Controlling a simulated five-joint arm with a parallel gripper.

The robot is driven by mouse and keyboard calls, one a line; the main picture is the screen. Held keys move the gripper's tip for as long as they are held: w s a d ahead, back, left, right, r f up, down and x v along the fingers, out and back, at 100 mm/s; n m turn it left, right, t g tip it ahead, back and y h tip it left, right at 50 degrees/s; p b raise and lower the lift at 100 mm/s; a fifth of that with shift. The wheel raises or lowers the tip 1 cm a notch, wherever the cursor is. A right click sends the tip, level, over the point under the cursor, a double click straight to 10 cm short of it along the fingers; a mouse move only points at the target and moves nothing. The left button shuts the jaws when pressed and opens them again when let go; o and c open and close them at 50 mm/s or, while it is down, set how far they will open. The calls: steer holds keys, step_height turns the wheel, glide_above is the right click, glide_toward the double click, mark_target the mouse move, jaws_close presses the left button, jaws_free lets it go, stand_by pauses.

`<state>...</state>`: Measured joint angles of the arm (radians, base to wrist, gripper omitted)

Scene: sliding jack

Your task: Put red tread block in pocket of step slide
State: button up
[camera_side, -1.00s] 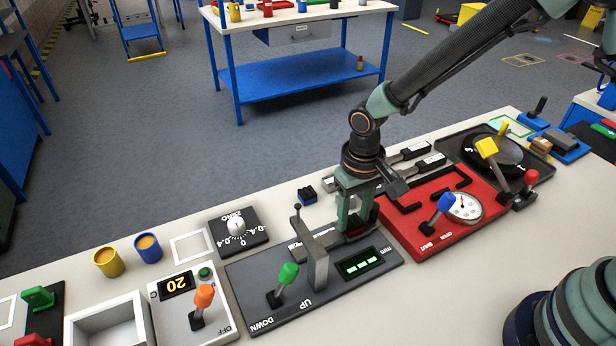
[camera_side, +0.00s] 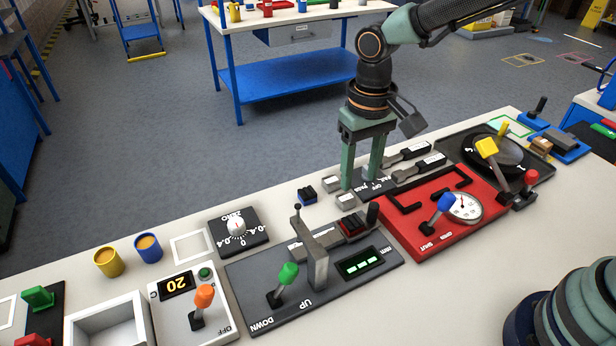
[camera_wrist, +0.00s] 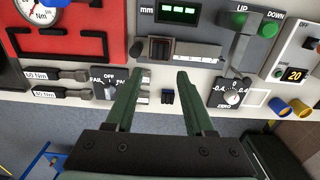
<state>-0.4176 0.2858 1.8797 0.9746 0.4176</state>
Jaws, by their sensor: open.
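The red tread block (camera_side: 351,225) is dark red with dark ribs. It lies in the dark carriage of the step slide, beside the black knob (camera_side: 372,213), on the panel with the mm display (camera_side: 360,264).
A grey upright post (camera_side: 317,262) and green lever (camera_side: 288,274) stand left of the carriage. A red panel with a gauge (camera_side: 466,207) lies to the right. White bench is bare behind the dial (camera_side: 237,226).

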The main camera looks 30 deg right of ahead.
steer(key=s+d+r+t, duration=0.2)
steer(key=s+d+r, duration=0.2)
steer(key=d, duration=0.4)
steer(key=s+d+r+t, duration=0.3)
steer(key=d+r, duration=0.3)
steer(key=d, duration=0.2)
steer(key=shift+s+r+t, duration=0.3)
steer(key=shift+s+r, duration=0.1)
steer(key=shift+s, duration=0.1)
